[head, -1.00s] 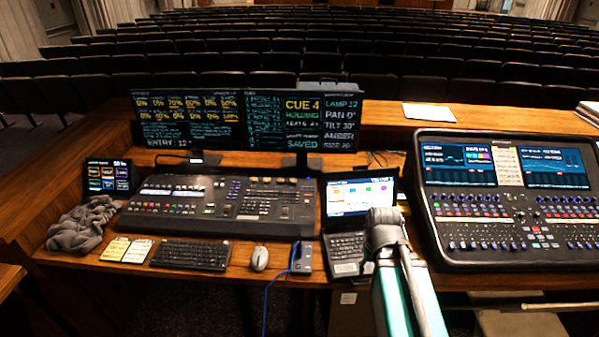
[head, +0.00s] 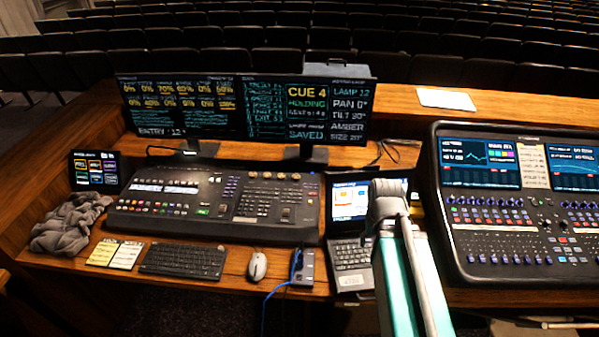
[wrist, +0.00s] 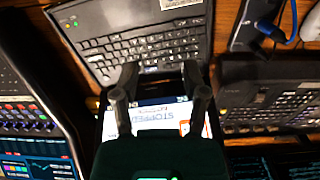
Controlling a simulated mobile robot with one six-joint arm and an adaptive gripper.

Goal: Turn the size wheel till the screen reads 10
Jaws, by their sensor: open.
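The lighting console (head: 215,205) lies below the twin monitors, with a row of small dark round controls (head: 274,176) along its upper right. I cannot tell which one is the size wheel. The right monitor (head: 345,115) shows CUE 4, HOLDING, LAMP 12, PAN 0, AMBER, and a bottom line that looks like SIZE 20. My gripper (wrist: 160,88) is open and empty over the laptop, its two fingers apart in front of the laptop screen (wrist: 160,112). In the head view my arm stands in front of the laptop, right of the console, and hides the fingertips.
The laptop (head: 352,254) sits between the lighting console and the large sound desk (head: 505,215). A mouse (head: 257,266), a keyboard (head: 184,260), a small box with a blue cable (head: 303,267) and a grey cloth (head: 70,224) lie along the front edge. Paper (head: 446,99) lies behind.

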